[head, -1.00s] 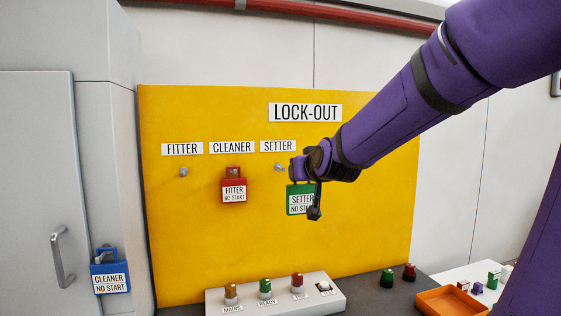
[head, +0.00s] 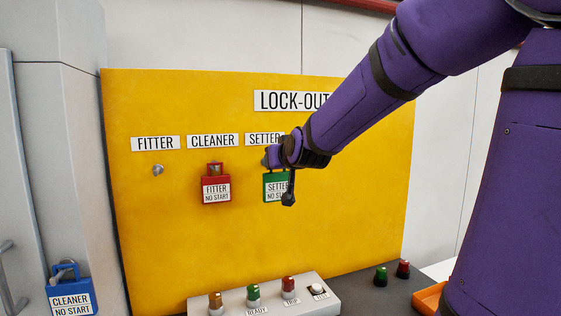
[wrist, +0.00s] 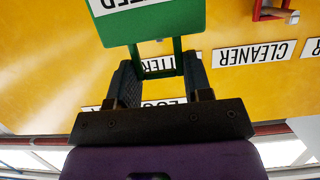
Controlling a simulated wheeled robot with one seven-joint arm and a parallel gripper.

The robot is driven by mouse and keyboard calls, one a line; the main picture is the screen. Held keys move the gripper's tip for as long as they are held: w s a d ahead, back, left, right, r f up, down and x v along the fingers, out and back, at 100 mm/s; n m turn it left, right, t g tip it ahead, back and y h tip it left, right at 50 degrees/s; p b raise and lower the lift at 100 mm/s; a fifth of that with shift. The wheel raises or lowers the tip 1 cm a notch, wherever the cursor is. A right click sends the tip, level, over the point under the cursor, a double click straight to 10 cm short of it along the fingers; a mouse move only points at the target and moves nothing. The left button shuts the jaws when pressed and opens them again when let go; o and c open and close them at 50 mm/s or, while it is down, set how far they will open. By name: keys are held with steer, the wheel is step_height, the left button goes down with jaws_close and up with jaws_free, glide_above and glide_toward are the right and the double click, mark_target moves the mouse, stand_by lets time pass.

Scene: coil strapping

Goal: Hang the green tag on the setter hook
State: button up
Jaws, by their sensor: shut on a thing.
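The green tag (head: 275,187), lettered SETTER NO START, is in my gripper at the yellow lock-out board. My gripper (head: 277,158) is shut on the tag's upper loop. In the wrist view the green tag (wrist: 150,18) shows upside down, its loop between the fingers of my gripper (wrist: 158,80). The SETTER label (head: 264,139) is just above my gripper, partly covered by my arm. The setter hook is mostly hidden behind my gripper in the head view. I cannot tell whether the loop is around the hook or in front of it.
A red FITTER tag (head: 216,189) hangs under the CLEANER label (head: 212,141). The hook (head: 158,170) under FITTER is bare. A blue CLEANER tag (head: 71,292) hangs on a handle at left. A control box (head: 262,300) stands below the board.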

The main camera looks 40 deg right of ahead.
steer(key=shift+w+r+x, duration=0.1)
steer(key=shift+r+x, duration=0.2)
steer(key=shift+x, duration=0.95)
steer(key=shift+w+r+x, duration=0.1)
steer(key=shift+r+x, duration=0.15)
steer(key=shift+x, duration=1)
steer(key=shift+w+r+x, duration=0.1)
steer(key=shift+r+x, duration=0.2)
steer(key=shift+x, duration=0.95)
steer(key=shift+w+d+f, duration=0.2)
steer(key=shift+w+f, duration=0.25)
steer(key=shift+w, duration=0.1)
steer(key=o, duration=1.3)
steer(key=shift+c, duration=0.2)
